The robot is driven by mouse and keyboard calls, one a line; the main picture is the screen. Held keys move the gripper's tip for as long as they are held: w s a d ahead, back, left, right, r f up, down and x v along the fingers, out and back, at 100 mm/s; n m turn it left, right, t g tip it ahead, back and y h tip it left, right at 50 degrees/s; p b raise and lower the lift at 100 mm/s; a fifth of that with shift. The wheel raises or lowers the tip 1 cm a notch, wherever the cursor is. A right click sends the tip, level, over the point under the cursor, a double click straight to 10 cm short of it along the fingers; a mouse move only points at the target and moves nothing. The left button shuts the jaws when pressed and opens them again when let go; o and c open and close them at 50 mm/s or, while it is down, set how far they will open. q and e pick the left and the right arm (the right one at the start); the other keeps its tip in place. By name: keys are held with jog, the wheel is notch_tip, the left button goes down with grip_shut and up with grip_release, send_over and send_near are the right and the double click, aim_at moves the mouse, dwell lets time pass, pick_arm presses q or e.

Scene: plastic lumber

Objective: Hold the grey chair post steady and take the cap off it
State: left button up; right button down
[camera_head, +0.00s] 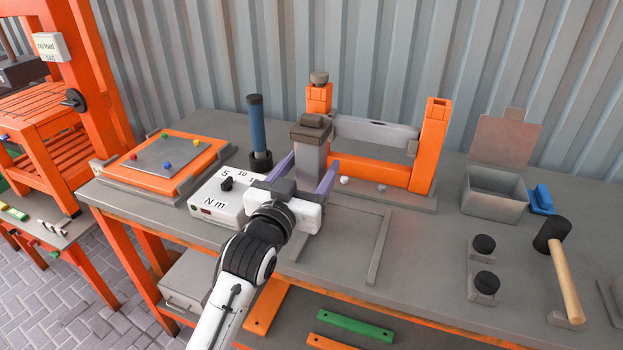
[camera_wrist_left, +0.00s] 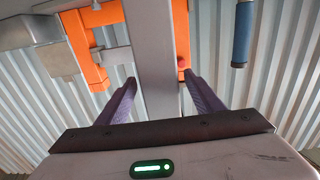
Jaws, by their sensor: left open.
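The grey chair post (camera_head: 310,150) stands upright in front of the orange frame on the bench. A darker grey cap (camera_head: 314,121) sits on its top. My left gripper (camera_head: 313,161) is open, its two purple fingers on either side of the post, below the cap. In the left wrist view the post (camera_wrist_left: 156,50) runs between the fingers, with a visible gap on each side; the cap cannot be made out there. My right gripper is not in view.
The orange frame (camera_head: 375,172) with a grey crossbar (camera_head: 375,131) stands just behind the post. A torque box (camera_head: 222,196) and blue-handled tool (camera_head: 257,130) are to the left. A lidded grey box (camera_head: 493,207) and mallet (camera_head: 561,262) lie right. The bench's front middle is mostly clear.

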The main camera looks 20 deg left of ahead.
pick_arm(q)
jog(key=shift+w, duration=0.45)
jog(key=shift+c, duration=0.2)
